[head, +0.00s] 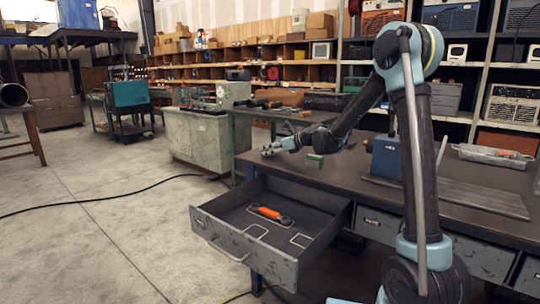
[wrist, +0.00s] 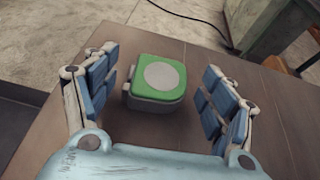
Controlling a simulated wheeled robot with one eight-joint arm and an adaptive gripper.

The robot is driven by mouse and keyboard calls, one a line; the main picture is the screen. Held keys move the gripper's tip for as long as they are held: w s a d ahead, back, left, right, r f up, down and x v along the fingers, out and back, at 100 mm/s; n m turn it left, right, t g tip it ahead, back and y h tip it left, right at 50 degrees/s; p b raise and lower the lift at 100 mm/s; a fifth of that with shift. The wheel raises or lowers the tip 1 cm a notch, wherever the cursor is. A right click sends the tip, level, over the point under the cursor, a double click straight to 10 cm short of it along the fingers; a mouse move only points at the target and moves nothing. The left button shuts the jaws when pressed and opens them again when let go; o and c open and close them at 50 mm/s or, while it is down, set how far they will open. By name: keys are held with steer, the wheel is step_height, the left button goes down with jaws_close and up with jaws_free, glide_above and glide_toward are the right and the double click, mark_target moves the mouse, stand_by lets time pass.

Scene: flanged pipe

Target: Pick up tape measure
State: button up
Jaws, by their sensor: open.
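The tape measure (wrist: 157,78) is a green and grey block with a pale round disc on its top. It sits on the dark workbench top between my gripper's spread fingers, with a gap on both sides in the wrist view. My gripper (wrist: 160,72) is open, with blue padded fingers left and right of the tape measure, and holds nothing.
An open drawer (head: 225,237) juts from the workbench (head: 460,185) and holds an orange-handled tool (head: 269,213). The bench edge is close to the gripper.

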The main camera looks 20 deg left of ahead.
steer(key=c, duration=1.3)
steer(key=shift+r, duration=0.1)
